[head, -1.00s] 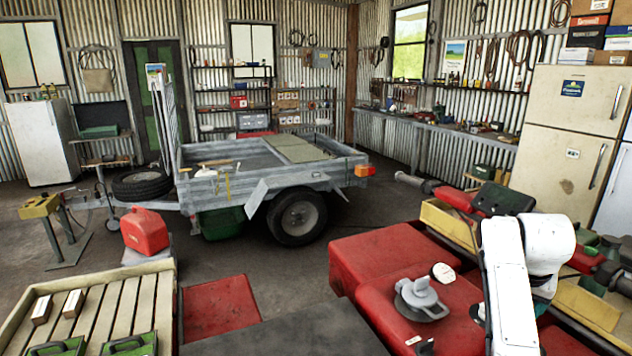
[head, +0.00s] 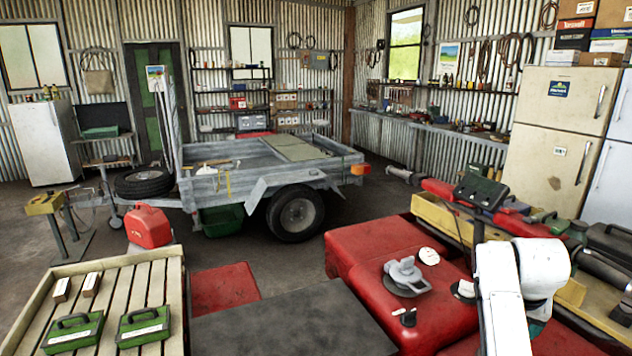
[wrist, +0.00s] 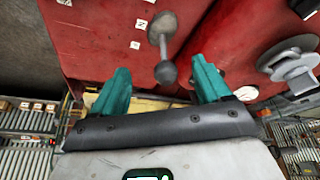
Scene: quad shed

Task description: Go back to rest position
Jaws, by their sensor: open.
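My gripper (wrist: 158,90) shows in the wrist view with its two teal fingers spread apart and nothing between them. Whether the fingers touch anything there I cannot tell, but a gap shows around the knob. In the head view my white arm (head: 505,290) is at the lower right, over the red bodywork (head: 375,250); the gripper itself is mostly hidden there behind the arm.
A grey round cap (head: 405,275) and a white dial (head: 429,256) sit on the red bodywork left of my arm. A slatted wooden rack (head: 115,285) holds green cases at lower left. A trailer (head: 255,185) stands behind. Two fridges (head: 555,140) are at the right. Floor shows between.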

